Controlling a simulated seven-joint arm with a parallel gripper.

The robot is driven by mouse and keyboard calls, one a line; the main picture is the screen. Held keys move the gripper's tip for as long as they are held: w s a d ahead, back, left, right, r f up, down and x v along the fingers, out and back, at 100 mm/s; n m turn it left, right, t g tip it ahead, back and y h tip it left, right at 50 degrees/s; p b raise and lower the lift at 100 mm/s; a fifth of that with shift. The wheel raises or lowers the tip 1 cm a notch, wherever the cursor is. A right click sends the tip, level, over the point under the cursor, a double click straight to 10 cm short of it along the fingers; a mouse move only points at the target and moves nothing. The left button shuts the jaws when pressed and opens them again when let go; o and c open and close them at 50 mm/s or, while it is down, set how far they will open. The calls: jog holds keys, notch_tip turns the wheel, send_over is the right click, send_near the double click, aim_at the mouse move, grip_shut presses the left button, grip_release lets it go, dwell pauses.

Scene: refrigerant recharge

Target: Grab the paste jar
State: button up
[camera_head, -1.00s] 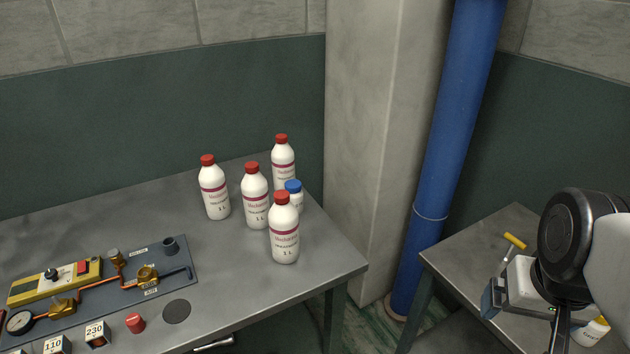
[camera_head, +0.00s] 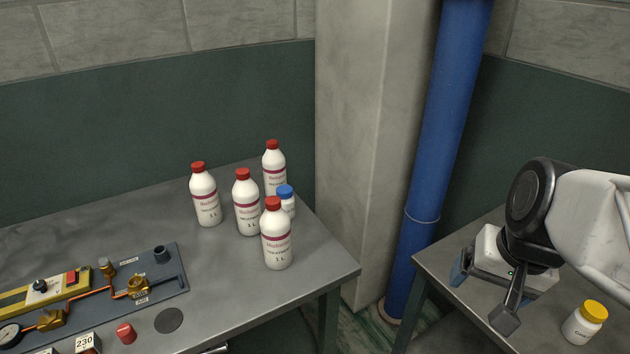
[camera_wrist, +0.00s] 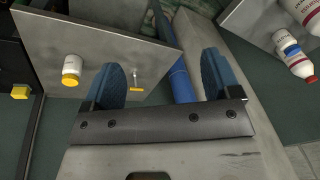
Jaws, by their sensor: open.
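A white jar with a yellow lid (camera_head: 584,323) stands upright on the right-hand table. It also shows in the wrist view (camera_wrist: 72,70). A small white container with a blue cap (camera_head: 286,201) stands behind a red-capped bottle on the left table, partly hidden. It also shows at the right of the wrist view (camera_wrist: 290,46). I cannot read either label well enough to tell which is the paste jar. My gripper (camera_head: 483,294) is open and empty above the right table, left of the yellow-lidded jar and apart from it. Its two blue fingers (camera_wrist: 161,78) show in the wrist view.
Several red-capped bottles (camera_head: 276,240) crowd around the blue-capped container. A blue pipe (camera_head: 436,160) and a concrete pillar (camera_head: 355,150) stand between the tables. A gauge panel (camera_head: 165,285) lies at the left.

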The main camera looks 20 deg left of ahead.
jog(key=w+a+f+m+g+y, duration=0.1)
jog(key=w+a+m+y, duration=0.3)
jog(key=w+a, duration=0.75)
jog(key=m+y, duration=0.8)
jog(key=m, duration=0.6)
send_near(286, 190)
jog(key=a, duration=0.1)
jog(key=a+f, duration=0.1)
jog(key=shift+a+f+t, duration=0.1)
jog(key=shift+a+t, duration=0.2)
jog(key=shift+a, duration=0.05)
jog(key=shift+x, duration=1.3)
jog(key=shift+a, duration=0.1)
jog(key=shift+x, duration=2.45)
